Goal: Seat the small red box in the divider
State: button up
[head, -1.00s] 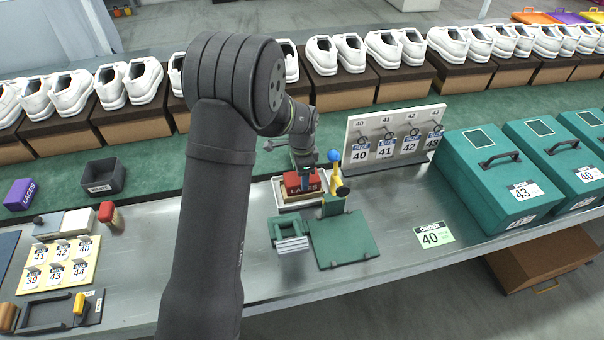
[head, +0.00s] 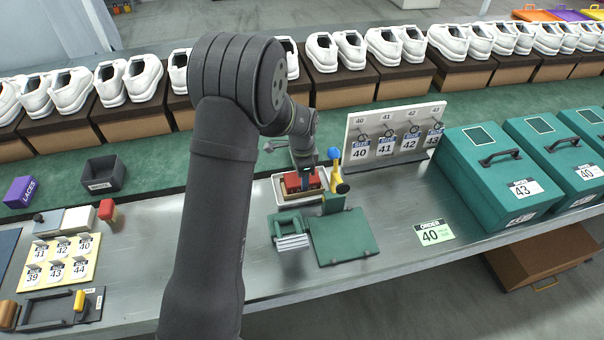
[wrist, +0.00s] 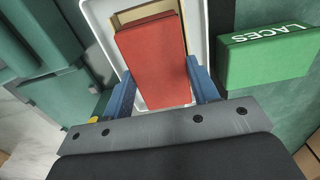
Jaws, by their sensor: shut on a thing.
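The small red box (head: 292,182) is held between the two blue fingers of my gripper (head: 306,179). In the wrist view the red box (wrist: 153,62) lies between the fingertips, with my gripper (wrist: 163,88) closed on its sides. The tan divider (wrist: 124,17) stands inside a white tray (head: 279,203), whose rim also shows in the wrist view (wrist: 98,32). The red box is down at the divider, its lower part hidden by the near wall. I cannot tell whether it touches the bottom.
A yellow post with a blue ball (head: 334,154) stands close right of the tray. A green stand (head: 340,236) is in front, and a size-tag board (head: 392,142) stands behind right. A green LACES box (wrist: 268,55) lies beside the tray in the wrist view.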

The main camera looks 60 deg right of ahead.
jog(key=shift+f, duration=0.1)
jog(key=o, duration=1)
jog(key=shift+c, duration=0.2)
notch_tip(320, 180, up, 17)
notch_tip(320, 180, down, 17)
jog(key=shift+f, duration=0.1)
dwell(0.6)
